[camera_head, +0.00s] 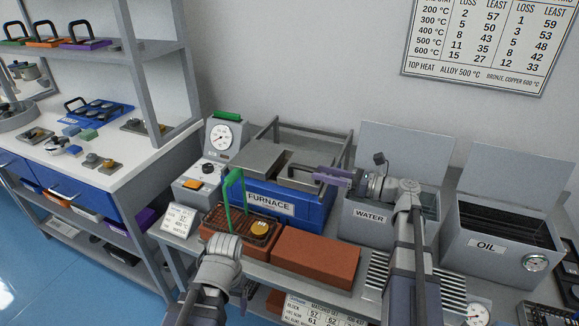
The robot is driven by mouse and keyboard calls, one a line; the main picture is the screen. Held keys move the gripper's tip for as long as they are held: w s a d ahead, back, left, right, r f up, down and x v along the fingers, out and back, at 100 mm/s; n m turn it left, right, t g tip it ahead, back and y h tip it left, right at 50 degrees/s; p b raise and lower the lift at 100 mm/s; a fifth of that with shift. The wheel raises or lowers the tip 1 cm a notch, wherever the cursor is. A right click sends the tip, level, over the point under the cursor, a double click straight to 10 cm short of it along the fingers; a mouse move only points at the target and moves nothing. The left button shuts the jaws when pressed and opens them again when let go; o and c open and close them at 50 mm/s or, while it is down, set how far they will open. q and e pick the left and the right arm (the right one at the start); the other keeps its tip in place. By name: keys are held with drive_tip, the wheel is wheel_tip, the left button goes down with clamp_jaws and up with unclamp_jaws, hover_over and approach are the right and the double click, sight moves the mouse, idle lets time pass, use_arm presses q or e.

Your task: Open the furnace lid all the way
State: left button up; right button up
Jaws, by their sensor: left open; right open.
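The blue furnace (268,201) stands on the bench at the middle, its label facing me. Its grey lid (272,157) lies flat on top, below a grey metal frame (312,130) at the back. A dark handle (294,168) shows at the right part of the lid. My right gripper (322,176) is open and reaches in from the right, its purple fingers at the handle. Whether they touch it I cannot tell. My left gripper (247,290) is low in front of the bench, open, mostly hidden by its own wrist.
A brown tray (213,246) with a green handle (235,190) and a brick-red block (315,260) stand before the furnace. The water tank (370,215) and oil tank (487,246) stand to the right with raised lids. A dial tester (221,138) stands left.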

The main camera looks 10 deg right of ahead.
sight(293, 166)
drive_tip(key=shift+w+a, duration=0.15)
drive_tip(key=x, duration=0.7)
drive_tip(key=shift+w+a, duration=0.15)
drive_tip(key=shift+a, duration=0.1)
clamp_jaws()
idle(0.3)
idle(1.0)
